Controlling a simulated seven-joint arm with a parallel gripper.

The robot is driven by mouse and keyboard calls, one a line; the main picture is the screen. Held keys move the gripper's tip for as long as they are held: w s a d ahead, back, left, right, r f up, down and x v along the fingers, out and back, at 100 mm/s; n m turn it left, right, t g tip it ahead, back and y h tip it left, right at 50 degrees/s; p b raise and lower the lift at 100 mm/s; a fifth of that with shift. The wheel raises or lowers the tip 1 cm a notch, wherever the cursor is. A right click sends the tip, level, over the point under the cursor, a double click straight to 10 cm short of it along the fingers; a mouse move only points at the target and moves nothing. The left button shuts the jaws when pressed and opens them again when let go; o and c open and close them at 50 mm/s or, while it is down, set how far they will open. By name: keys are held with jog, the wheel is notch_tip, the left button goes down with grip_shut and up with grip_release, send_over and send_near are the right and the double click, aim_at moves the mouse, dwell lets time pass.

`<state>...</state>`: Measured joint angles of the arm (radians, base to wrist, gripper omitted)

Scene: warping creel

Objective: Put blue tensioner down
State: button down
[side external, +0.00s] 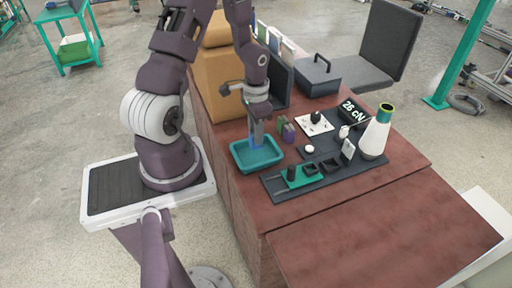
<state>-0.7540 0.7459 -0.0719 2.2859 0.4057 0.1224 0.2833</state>
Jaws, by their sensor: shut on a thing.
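My gripper (258,118) points down above the teal tray (262,168) on the brown table. It is shut on a small blue-grey piece (257,135), which looks like the blue tensioner. The piece's lower end is over or inside the tray, and I cannot tell whether it touches the bottom. The fingers are small and partly hidden by the wrist.
Green and purple blocks (288,132) stand just right of the gripper. A dark mat (276,187) bears black holders and a teal part (300,178). A yarn cone (374,140), a display (352,111) and a toolbox (305,78) stand farther right. The table's front is clear.

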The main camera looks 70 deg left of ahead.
notch_tip(320, 180, down, 5)
jog(key=shift+r, duration=0.15)
jog(key=c, duration=1.1)
grip_release()
jog(key=shift+c, duration=0.2)
notch_tip(320, 180, up, 12)
jog(key=shift+w, duration=0.1)
jog(key=d+r+t+y, duration=0.1)
jog(key=d+r+y, duration=0.1)
jog(key=d+r, duration=0.6)
jog(key=s+d+r+t+h, duration=0.2)
jog(key=s+d+r+t, duration=0.2)
jog(key=s+d+r, duration=0.6)
notch_tip(320, 180, up, 3)
jog(key=shift+d+r+t, duration=0.1)
jog(key=shift+d+t, duration=0.2)
jog(key=shift+d, duration=0.55)
